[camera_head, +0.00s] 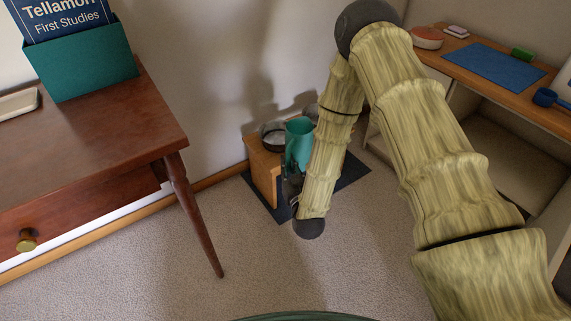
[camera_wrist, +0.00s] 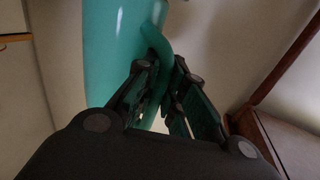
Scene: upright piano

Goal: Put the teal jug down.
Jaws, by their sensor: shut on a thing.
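The teal jug (camera_head: 297,143) is upright in the head view, at a low wooden stand (camera_head: 265,172) against the wall. My arm partly hides it. In the wrist view the jug's body (camera_wrist: 112,45) fills the upper left, and its handle runs down between my fingers. My gripper (camera_wrist: 165,90) is shut on that handle. In the head view the gripper (camera_head: 290,187) is dark and mostly hidden behind my forearm. I cannot tell whether the jug's base touches the stand.
A dark round bowl-like vessel (camera_head: 272,136) is on the stand, left of the jug. A dark mat (camera_head: 352,170) lies under the stand. A brown table (camera_head: 90,150) with a teal holder (camera_head: 82,62) is at left. A shelf (camera_head: 500,85) with several items is at right. Carpet between is clear.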

